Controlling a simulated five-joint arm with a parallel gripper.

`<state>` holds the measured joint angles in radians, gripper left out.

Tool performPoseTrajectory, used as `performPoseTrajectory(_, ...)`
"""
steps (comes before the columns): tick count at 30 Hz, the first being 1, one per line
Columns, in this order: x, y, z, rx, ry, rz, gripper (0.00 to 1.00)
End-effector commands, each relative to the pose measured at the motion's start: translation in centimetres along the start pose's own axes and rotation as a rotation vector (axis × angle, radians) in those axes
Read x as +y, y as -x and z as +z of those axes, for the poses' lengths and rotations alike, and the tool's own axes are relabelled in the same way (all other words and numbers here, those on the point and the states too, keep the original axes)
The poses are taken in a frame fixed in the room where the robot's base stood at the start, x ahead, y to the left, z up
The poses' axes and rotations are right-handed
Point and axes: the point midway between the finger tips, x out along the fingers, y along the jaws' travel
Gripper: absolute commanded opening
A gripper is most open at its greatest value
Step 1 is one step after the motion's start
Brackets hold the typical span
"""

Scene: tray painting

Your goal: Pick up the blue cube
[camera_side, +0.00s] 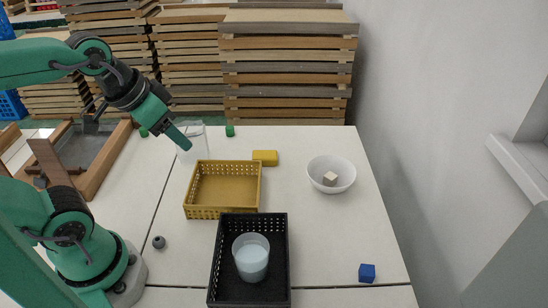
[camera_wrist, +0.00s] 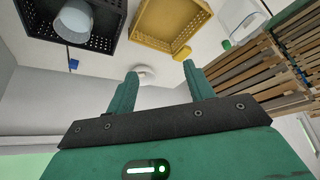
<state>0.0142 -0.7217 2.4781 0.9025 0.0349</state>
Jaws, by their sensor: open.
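The blue cube (camera_side: 367,273) lies on the white table near its front right corner in the side view, to the right of the black basket. In the wrist view the blue cube (camera_wrist: 74,64) is small, just below the black basket. My gripper (camera_side: 185,143) is up at the back left of the table in the side view, far from the cube. In the wrist view my gripper's (camera_wrist: 160,75) two green fingers stand apart with nothing between them.
A black basket (camera_side: 214,262) holds a cup (camera_side: 251,258). Behind it stand a yellow basket (camera_side: 222,213) and a yellow block (camera_side: 265,157). A white bowl (camera_side: 345,171) holds a pale cube (camera_side: 330,179). A clear container (camera_side: 196,138) stands by my gripper. A grey wall borders the right side.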

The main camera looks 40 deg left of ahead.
Motion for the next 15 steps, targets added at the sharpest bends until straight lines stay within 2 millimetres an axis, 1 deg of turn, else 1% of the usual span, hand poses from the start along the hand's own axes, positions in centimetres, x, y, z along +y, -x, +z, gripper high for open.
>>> performPoseTrajectory(5, 1.0, -0.3, -1.9, -0.028, -0.133, 0.022, 0.53)
performPoseTrajectory(8, 1.9, -0.6, -3.3, -0.050, -0.245, 0.040, 0.53)
performPoseTrajectory(15, 4.9, -2.1, -7.1, -0.096, -0.547, 0.095, 0.53)
